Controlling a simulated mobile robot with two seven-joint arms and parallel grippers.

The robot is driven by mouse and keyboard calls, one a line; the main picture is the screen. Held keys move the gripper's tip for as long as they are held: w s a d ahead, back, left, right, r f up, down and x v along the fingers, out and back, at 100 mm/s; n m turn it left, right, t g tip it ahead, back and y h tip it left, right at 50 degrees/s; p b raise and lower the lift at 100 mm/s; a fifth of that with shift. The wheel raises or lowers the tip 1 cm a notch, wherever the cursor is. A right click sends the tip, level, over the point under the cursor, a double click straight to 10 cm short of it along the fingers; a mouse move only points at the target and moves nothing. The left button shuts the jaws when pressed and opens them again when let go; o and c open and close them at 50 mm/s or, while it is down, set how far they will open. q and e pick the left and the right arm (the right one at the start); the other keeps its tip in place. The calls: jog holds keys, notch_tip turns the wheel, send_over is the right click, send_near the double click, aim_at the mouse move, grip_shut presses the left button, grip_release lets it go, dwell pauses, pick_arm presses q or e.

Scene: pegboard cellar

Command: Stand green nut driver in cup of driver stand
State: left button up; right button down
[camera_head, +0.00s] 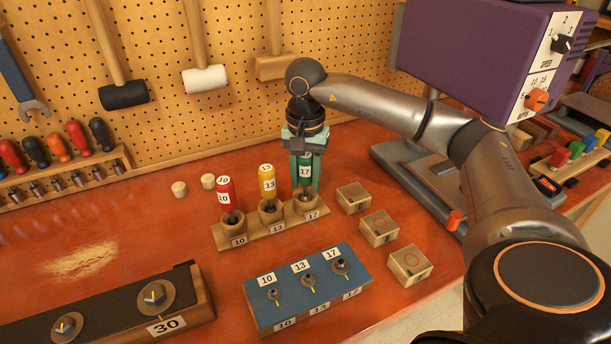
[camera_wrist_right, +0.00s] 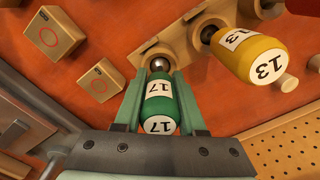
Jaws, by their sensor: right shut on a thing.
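The green nut driver (camera_head: 305,173), marked 17, is upright over the 17 cup of the wooden driver stand (camera_head: 254,236). My right gripper (camera_head: 305,155) is shut on its green handle from above. The right wrist view also shows the green handle (camera_wrist_right: 160,105) between the fingers, with its metal lower part at the cup. I cannot tell how deep it sits. The red driver (camera_head: 225,192) stands in the 10 cup and the yellow driver (camera_head: 267,182) in the 13 cup. The yellow one (camera_wrist_right: 250,55) is close beside my fingers. My left gripper is not in view.
A blue block (camera_head: 285,305) with several labelled studs lies in front of the stand. Three small wooden blocks (camera_head: 380,229) lie to its right. A purple machine (camera_head: 470,50) stands at the right, and a pegboard (camera_head: 215,110) with mallets is behind. Bare bench lies left of the stand.

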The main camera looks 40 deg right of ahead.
jog(key=shift+f, duration=0.1)
jog(key=shift+c, duration=2)
grip_release()
notch_tip(320, 180, up, 8)
jog(key=p, duration=0.6)
jog(key=shift+r+p, duration=0.85)
jog(key=shift+r, duration=0.2)
jog(key=shift+f, duration=0.1)
